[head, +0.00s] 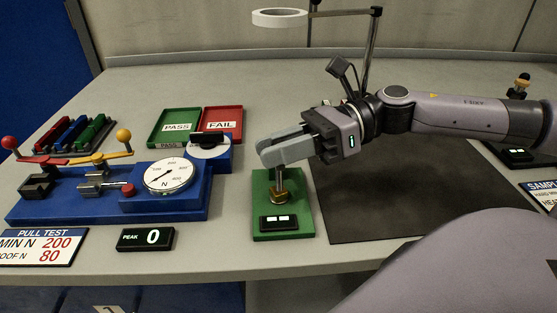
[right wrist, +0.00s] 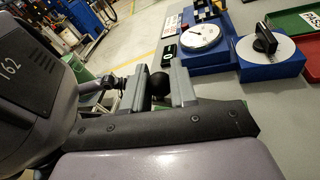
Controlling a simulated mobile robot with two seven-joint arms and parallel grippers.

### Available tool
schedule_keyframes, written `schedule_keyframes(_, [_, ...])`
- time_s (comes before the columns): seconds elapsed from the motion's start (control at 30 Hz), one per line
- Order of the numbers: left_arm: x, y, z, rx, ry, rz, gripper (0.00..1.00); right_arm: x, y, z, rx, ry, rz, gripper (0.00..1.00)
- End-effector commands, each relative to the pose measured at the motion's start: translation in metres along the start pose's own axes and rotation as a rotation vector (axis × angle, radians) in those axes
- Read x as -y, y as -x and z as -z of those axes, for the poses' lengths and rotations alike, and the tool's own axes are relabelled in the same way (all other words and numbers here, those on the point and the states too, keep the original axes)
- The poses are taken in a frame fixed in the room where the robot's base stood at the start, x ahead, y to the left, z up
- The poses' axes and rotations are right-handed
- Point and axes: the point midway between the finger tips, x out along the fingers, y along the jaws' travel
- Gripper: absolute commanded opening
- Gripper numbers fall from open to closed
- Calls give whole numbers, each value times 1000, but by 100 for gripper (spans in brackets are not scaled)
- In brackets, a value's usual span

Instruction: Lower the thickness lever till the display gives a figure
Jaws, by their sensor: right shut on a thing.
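The thickness gauge has a green base (head: 298,215) and stands on the table in front of my right arm. Its small black display (head: 277,222) shows dashes, not a figure. A brass-coloured part (head: 279,193) stands on the base behind the display. My right gripper (head: 272,153) is above the gauge, its fingers covering the top of it. In the right wrist view the fingers are shut on a black ball knob (right wrist: 159,84), which appears to be the lever's end. The rest of the lever is hidden. My left gripper is not in view.
A blue pull tester with a round dial (head: 169,177) stands left of the gauge, its peak display (head: 146,239) reading 0. Green PASS (head: 176,122) and red FAIL (head: 222,120) trays lie behind. A dark mat (head: 365,200) lies to the right under my arm.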

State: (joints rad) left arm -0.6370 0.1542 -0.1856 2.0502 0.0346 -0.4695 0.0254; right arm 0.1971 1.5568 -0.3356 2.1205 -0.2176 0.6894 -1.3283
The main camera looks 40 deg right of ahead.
Motion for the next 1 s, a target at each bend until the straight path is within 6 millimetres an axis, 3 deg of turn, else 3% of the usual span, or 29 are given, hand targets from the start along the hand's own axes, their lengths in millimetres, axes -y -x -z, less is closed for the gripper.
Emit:
schedule_keyframes(0.2, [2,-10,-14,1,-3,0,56,3,-1,6,-12,59,10,0])
schedule_keyframes(0.7, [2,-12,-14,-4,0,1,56,3,0,5,-16,75,13,0])
schedule_keyframes(0.73, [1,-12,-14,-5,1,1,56,3,0,5,-16,75,13,30])
schedule_keyframes(0.8, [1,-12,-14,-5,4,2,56,3,0,5,-16,75,13,51])
schedule_keyframes(1.0, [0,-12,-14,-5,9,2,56,4,0,5,-15,74,14,51])
